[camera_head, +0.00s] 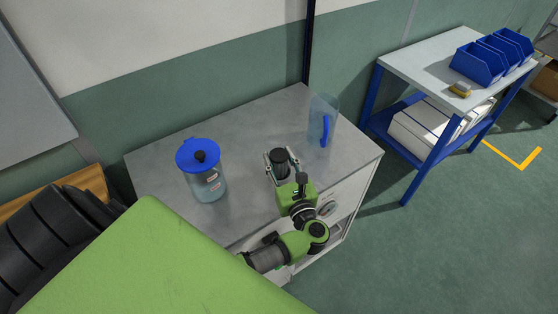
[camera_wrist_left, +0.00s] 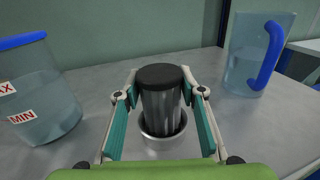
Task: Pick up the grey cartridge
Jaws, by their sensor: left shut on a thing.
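The grey cartridge (camera_wrist_left: 161,104) is a ribbed upright cylinder with a dark top. Its lower end is in or just over a round metal cup (camera_wrist_left: 164,145) on the worktop; I cannot tell whether it is lifted. It also shows in the head view (camera_head: 278,157). My left gripper (camera_head: 283,162) is shut on the cartridge, with one teal-padded finger on each side in the left wrist view (camera_wrist_left: 161,90). The gripper hides the cup in the head view. My right gripper is not in view.
A clear container with a blue lid (camera_head: 200,172) stands left on the grey worktop (camera_head: 250,118). A clear jug with a blue handle (camera_head: 321,122) stands at the right. A blue-legged table (camera_head: 415,62) with blue bins (camera_head: 478,63) is beyond.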

